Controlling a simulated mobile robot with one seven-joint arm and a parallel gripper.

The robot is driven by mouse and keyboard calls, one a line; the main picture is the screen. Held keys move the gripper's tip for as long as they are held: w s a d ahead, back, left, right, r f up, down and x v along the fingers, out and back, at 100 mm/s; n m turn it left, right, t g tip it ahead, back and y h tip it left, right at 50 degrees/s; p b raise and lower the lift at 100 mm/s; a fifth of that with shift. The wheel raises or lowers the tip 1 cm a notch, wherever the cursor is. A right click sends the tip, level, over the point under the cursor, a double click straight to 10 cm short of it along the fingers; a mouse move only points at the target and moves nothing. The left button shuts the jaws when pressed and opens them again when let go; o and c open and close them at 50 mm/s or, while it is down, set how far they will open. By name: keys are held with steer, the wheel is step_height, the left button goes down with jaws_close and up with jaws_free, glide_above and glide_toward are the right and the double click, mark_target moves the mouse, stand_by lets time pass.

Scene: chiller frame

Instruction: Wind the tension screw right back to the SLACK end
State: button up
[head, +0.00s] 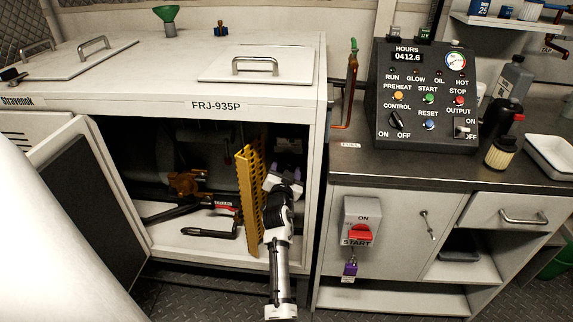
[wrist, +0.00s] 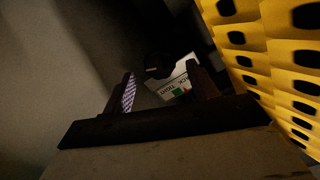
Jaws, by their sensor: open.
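My gripper (wrist: 161,71) is open and empty, its two fingers reaching into the dark cabinet. Just beyond the fingertips, in the wrist view, is a dark round knob or screw head (wrist: 158,65), apparently the tension screw. It lies roughly between the fingers and I see no contact. A white label plate (wrist: 176,88) sits beside it, partly behind the right finger. It reads TIGHT and part of another word, with a green and a red mark. In the head view my arm enters the open cabinet right of the yellow guard; the screw is hidden there.
A yellow perforated guard (head: 250,200) stands close along my gripper's left in the head view, and on the right in the wrist view (wrist: 270,55). The white cabinet (head: 318,105) has its right wall close by. Its door (head: 75,190) hangs open. A control panel (head: 425,95) stands right.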

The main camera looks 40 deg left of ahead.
steer(key=shift+x, duration=0.8)
steer(key=c, duration=1)
steer(key=shift+f, duration=0.1)
